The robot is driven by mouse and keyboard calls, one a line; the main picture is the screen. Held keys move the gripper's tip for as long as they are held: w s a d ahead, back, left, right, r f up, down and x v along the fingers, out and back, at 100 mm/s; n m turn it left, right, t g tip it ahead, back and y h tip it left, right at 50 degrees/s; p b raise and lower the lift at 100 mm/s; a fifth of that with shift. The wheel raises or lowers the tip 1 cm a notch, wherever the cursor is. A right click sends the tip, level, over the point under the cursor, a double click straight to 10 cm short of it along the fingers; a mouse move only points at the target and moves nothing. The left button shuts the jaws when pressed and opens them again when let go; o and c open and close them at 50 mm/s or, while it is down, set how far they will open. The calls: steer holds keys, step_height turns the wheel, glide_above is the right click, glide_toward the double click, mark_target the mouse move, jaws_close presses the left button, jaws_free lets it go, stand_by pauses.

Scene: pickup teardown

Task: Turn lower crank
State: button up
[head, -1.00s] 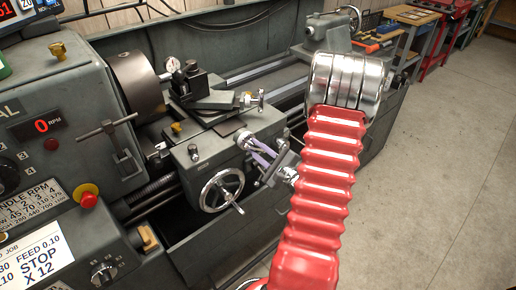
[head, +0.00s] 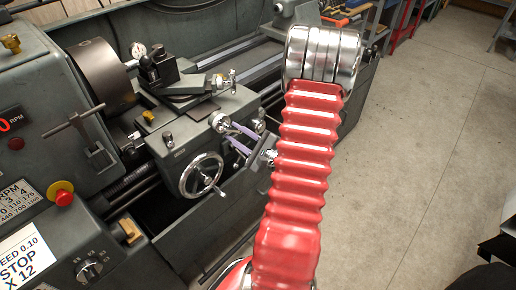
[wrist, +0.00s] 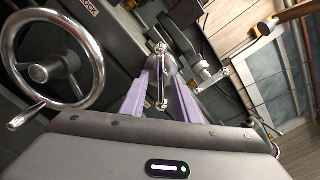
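The lower crank (head: 222,122) is a shiny metal crank on the front of the lathe carriage, right of the large handwheel (head: 201,176). My gripper (head: 236,133) is at this crank, its two purple fingers reaching toward it from the right. In the wrist view, the purple fingers of my gripper (wrist: 163,88) stand apart on either side of a metal crank handle (wrist: 162,92). Gaps show between the handle and both fingers. The handwheel also shows at the left of the wrist view (wrist: 98,62). Contact at the fingertips is hard to make out.
A smaller upper crank (head: 231,76) sits on the slide above. The chuck (head: 103,78) and red stop button (head: 63,197) are at the left. The tailstock (head: 290,12) is behind my arm. Open concrete floor (head: 430,130) lies to the right.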

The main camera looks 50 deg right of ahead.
steer(key=s+a, duration=0.1)
steer(key=s, duration=1)
steer(key=shift+s+a, duration=0.2)
steer(key=shift+s, duration=0.05)
steer(key=shift+w+a, duration=0.1)
steer(key=w+a+r+n+g+y, duration=0.25)
steer(key=a+n+y, duration=0.25)
steer(key=a, duration=0.3)
steer(key=w+a+r+n+g+y, duration=0.2)
steer(key=w+a+n+y, duration=0.25)
steer(key=a, duration=0.45)
steer(key=s+a+r+n+g, duration=0.1)
steer(key=s+a+n+g, duration=0.2)
steer(key=a+n+g, duration=0.4)
steer(key=s+a+n+g, duration=0.3)
steer(key=a+n+g, duration=0.1)
steer(key=a, duration=0.5)
step_height(320, 180, up, 10)
steer(key=n+t+h, duration=0.3)
steer(key=n+h, duration=0.4)
steer(key=n, duration=0.1)
steer(key=shift+s+a+h, duration=0.2)
steer(key=shift+a+h, duration=0.15)
